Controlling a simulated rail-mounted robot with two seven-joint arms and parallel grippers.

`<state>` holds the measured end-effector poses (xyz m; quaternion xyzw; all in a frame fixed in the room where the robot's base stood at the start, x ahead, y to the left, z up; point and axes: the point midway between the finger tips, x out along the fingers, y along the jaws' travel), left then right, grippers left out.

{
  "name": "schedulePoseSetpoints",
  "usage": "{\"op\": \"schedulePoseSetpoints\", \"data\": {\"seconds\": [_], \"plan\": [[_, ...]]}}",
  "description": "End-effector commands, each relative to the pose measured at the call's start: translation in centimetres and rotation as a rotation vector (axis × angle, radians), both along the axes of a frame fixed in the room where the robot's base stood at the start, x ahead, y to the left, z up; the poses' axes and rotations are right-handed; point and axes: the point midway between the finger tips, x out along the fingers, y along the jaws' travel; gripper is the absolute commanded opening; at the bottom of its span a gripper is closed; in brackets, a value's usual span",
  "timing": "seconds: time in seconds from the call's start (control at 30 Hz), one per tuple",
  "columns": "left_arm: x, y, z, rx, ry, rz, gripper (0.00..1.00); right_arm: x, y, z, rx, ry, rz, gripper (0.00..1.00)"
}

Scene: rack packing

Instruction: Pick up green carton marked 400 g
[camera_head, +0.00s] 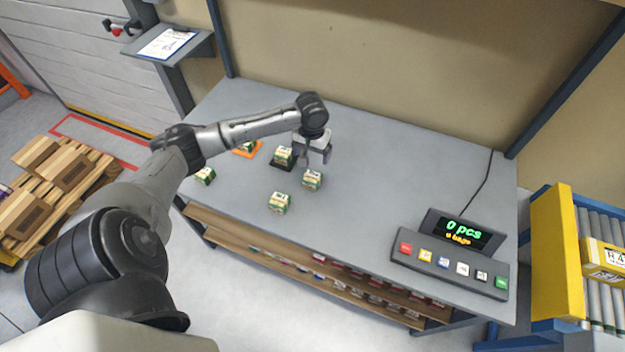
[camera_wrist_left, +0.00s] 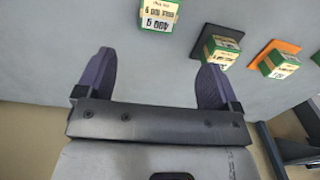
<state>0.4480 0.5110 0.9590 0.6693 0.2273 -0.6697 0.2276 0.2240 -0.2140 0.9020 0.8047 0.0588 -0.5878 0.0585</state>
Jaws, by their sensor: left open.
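Several small green-and-white cartons stand on the grey table (camera_head: 370,215). In the head view one carton (camera_head: 312,181) stands just in front of my left gripper (camera_head: 316,160), and another carton (camera_head: 279,203) is farther toward the front edge. A third carton (camera_head: 283,156) stands on a black pad, left of the gripper. My right gripper is not in view.
One carton on an orange pad (camera_head: 247,148) and another carton (camera_head: 205,176) stand at the table's left. A counter display reading 0 pcs (camera_head: 460,233) with coloured buttons stands at the right. The table between is clear.

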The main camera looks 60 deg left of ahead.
Motion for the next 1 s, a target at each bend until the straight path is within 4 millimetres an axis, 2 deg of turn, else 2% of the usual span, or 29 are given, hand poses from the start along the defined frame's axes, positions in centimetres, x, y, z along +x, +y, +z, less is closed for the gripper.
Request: {"op": "schedulePoseSetpoints", "data": {"seconds": [0.1,0.33,0.5,0.77,1.0], "plan": [[-0.1,-0.1,-2.3,-0.001,0.003,0.004,0.87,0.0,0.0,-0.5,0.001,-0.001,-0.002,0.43],[-0.1,-0.1,-6.0,0.0,0.002,0.003,0.87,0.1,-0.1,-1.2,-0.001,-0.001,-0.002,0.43],[-0.1,0.0,-7.4,0.0,0.001,0.002,0.87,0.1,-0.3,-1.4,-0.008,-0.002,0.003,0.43],[-0.1,-0.1,-8.3,0.001,0.001,0.0,0.87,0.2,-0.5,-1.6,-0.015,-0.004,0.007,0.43],[-0.3,-0.3,-11.0,0.002,0.001,0.0,0.87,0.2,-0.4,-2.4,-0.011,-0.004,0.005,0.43]]}}
